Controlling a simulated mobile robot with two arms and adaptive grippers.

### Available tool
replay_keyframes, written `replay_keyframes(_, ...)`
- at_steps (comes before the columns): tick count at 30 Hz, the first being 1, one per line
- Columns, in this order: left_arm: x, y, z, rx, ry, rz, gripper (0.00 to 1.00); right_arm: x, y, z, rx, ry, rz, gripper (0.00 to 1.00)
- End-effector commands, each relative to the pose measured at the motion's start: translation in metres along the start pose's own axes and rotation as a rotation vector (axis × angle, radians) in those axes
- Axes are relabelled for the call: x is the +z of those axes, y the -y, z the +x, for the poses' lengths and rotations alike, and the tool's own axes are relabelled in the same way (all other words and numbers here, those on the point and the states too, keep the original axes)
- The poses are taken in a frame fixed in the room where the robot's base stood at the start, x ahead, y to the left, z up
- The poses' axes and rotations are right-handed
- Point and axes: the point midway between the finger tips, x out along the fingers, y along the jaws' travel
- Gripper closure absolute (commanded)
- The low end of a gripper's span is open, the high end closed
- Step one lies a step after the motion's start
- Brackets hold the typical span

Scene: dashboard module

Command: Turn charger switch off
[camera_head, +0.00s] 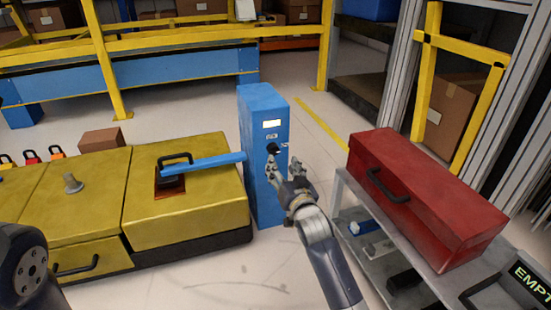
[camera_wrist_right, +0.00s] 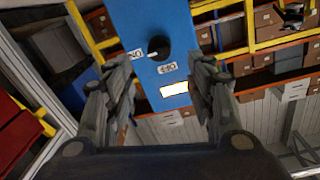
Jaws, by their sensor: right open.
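A tall blue charger box (camera_head: 255,190) stands upright on the floor. Its front has a black round switch knob (camera_head: 273,148) below a lit display (camera_head: 271,124). In the right wrist view, which is upside down, the knob (camera_wrist_right: 160,46) has a white pointer at its left, toward a small label (camera_wrist_right: 135,54) that seems to read ON. Another label (camera_wrist_right: 167,68) seems to read OFF. My right gripper (camera_head: 280,167) is open in front of the knob. In the wrist view its fingers stand either side of the panel, apart from the knob. My left gripper is out of view.
A yellow machine (camera_head: 190,215) with a blue bar (camera_head: 205,162) on top stands left of the charger. A red toolbox (camera_head: 430,190) sits on a grey cart at the right. Open floor (camera_head: 215,275) lies in front.

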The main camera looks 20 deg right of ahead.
Motion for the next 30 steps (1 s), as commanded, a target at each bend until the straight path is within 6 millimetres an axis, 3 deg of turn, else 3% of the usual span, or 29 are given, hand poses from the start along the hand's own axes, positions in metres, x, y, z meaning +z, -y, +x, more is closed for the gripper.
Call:
replay_keyframes(9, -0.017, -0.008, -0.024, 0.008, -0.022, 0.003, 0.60, 0.005, -0.001, 0.049, -0.001, 0.000, -0.001, 0.50)
replay_keyframes(15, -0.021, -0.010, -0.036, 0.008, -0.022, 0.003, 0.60, 0.004, -0.001, 0.071, -0.001, 0.000, 0.000, 0.50)
replay_keyframes(30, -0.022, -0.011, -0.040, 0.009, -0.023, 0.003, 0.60, 0.001, 0.000, 0.081, 0.000, 0.002, 0.000, 0.52)
